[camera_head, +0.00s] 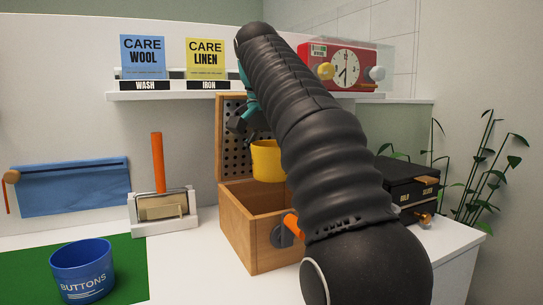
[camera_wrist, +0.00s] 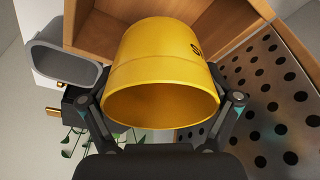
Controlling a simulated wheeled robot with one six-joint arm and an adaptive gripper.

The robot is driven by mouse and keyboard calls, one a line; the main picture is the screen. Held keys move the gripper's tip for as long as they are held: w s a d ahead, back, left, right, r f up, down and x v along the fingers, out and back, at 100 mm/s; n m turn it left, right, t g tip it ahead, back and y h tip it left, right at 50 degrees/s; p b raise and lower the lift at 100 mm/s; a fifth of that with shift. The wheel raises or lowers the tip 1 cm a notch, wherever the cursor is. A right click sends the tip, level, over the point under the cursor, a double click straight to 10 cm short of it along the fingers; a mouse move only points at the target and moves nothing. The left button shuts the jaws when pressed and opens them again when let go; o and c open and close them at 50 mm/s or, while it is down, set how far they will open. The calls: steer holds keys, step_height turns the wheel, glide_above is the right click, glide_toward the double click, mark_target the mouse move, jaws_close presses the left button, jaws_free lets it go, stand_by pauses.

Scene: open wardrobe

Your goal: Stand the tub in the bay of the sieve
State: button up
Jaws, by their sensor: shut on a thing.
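A yellow tub (camera_head: 267,160) is held by my gripper (camera_head: 247,122), upright, just above the open wooden box (camera_head: 262,235). My arm hides its right side. In the wrist view the tub (camera_wrist: 160,65) fills the middle, between the two fingers (camera_wrist: 160,103), with its open mouth towards the camera and part of a dark letter on its side. A perforated metal panel (camera_head: 236,140) lines the raised back of the box; it also shows at right in the wrist view (camera_wrist: 270,100). I cannot tell whether this panel is the sieve. The box's inside is mostly hidden.
A blue BUTTONS tub (camera_head: 84,275) stands on a green mat (camera_head: 130,262). An orange-handled tool (camera_head: 158,165) stands in a white holder (camera_head: 175,225). A shelf (camera_head: 150,95) carries cards and a red clock (camera_head: 345,68). Black boxes (camera_head: 405,185) are right. A grey container (camera_wrist: 65,60) is beside the box.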

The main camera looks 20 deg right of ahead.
steer(key=shift+s+f, duration=0.1)
steer(key=shift+f, duration=1.95)
steer(key=shift+f+b, duration=3.35)
steer(key=shift+f, duration=1)
steer(key=shift+f, duration=0.2)
steer(key=o, duration=1)
steer(key=shift+r+p, duration=0.95)
steer(key=shift+r, duration=0.75)
